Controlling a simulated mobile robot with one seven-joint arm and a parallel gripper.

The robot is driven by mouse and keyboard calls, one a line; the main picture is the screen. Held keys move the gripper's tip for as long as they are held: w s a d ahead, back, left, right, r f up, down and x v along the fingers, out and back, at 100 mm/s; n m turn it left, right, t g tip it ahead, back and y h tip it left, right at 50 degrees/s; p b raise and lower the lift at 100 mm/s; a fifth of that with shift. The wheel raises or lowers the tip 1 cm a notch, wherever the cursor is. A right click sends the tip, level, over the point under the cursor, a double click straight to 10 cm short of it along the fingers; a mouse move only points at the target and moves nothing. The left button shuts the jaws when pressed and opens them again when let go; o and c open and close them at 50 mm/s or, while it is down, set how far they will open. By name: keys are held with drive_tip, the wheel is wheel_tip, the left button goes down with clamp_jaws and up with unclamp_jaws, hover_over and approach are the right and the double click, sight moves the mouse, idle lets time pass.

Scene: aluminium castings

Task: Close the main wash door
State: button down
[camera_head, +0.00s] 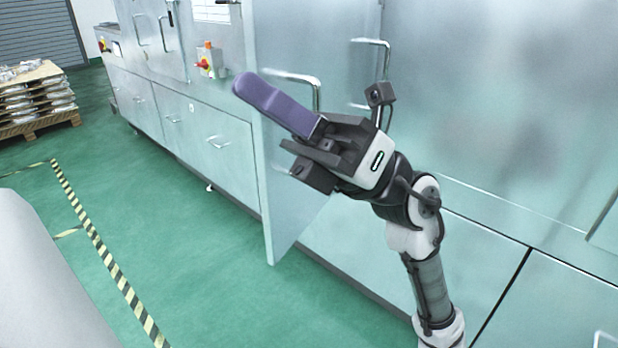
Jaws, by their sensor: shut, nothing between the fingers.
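The main wash door (283,215) is a tall pale metal panel standing open, swung out from the machine front. Its lower free corner hangs above the green floor. A bar handle (300,78) shows on the panel, partly behind my gripper. My gripper (246,88) is shut and empty, its purple fingers together and pointing up and left. It overlaps the door in the picture, with the fingertips near the door's free edge. I cannot tell whether they touch it. My gripper and wrist hide the middle of the door.
More bar handles (371,43) are right of the door. The long machine front (185,120) runs back to the left, with a control box (207,62) on it. A pallet of castings (37,95) stands far left. Green floor (180,235) is clear, with striped tape (105,258).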

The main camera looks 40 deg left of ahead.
drive_tip(key=w+d+f+m+t+y+b, duration=0.2)
drive_tip(key=w+f+m+t+y+b, duration=0.15)
drive_tip(key=w+f+t, duration=0.7)
drive_tip(key=m+t+h+b, duration=0.1)
drive_tip(key=t+b, duration=0.1)
drive_tip(key=t, duration=0.6)
approach(277, 144)
drive_tip(key=shift+g, duration=0.25)
drive_tip(key=a, duration=0.1)
drive_tip(key=a+p, duration=0.1)
drive_tip(key=a, duration=0.1)
drive_tip(key=a+p, duration=0.1)
drive_tip(key=a, duration=0.1)
drive_tip(key=shift+s+a, duration=0.25)
drive_tip(key=shift+s, duration=0.15)
drive_tip(key=shift+s+a, duration=0.1)
drive_tip(key=shift+a, duration=0.55)
drive_tip(key=shift+a, duration=0.15)
